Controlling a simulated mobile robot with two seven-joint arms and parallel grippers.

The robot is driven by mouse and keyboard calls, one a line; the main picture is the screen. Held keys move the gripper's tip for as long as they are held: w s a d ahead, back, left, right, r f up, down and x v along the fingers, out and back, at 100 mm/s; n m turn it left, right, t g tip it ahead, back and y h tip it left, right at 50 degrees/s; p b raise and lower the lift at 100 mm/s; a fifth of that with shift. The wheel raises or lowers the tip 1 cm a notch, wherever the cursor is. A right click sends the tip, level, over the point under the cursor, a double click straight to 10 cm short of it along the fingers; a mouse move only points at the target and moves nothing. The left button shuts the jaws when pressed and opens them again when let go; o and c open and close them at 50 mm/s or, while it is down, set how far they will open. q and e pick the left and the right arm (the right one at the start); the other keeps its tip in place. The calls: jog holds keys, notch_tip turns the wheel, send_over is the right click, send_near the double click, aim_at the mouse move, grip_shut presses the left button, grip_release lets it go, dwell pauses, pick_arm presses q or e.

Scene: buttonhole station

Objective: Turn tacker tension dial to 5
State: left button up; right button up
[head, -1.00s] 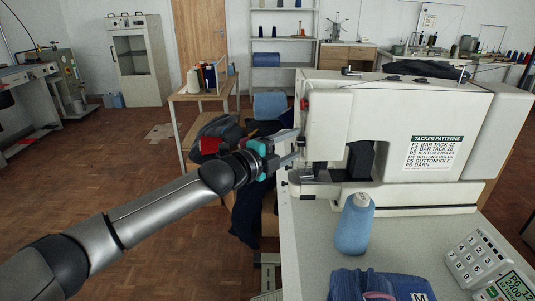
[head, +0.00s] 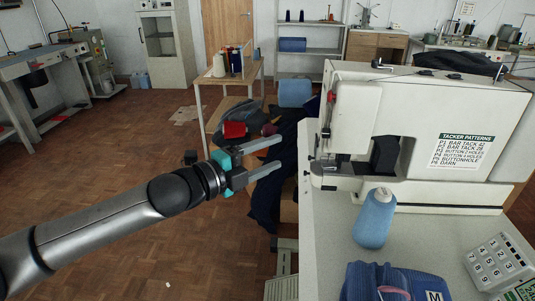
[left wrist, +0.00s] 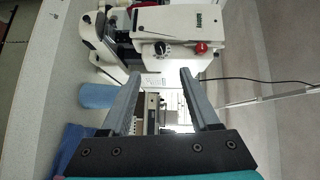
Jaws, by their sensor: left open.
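The tacker is the white sewing machine (head: 410,110) on the bench at the right of the head view. In the left wrist view its white end face (left wrist: 180,22) shows a small black dial (left wrist: 161,48) near the middle, with a red knob (left wrist: 201,48) to its right. I cannot read the dial's setting. The red knob also shows in the head view (head: 331,97); the dial does not. My left gripper (head: 280,152) is open and empty, left of the machine and apart from it. Its fingers (left wrist: 159,76) point toward the dial's side. My right gripper is not in view.
A blue thread cone (head: 375,219) stands on the bench (head: 335,250) before the machine. Folded blue cloth (head: 365,280) and a keypad (head: 497,262) lie nearer. Dark cloth (head: 268,197) hangs beside the bench's left edge. The floor at left (head: 110,150) is clear.

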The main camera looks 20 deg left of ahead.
pick_arm(q)
jog(key=shift+s+a, duration=0.1)
jog(key=shift+s, duration=0.15)
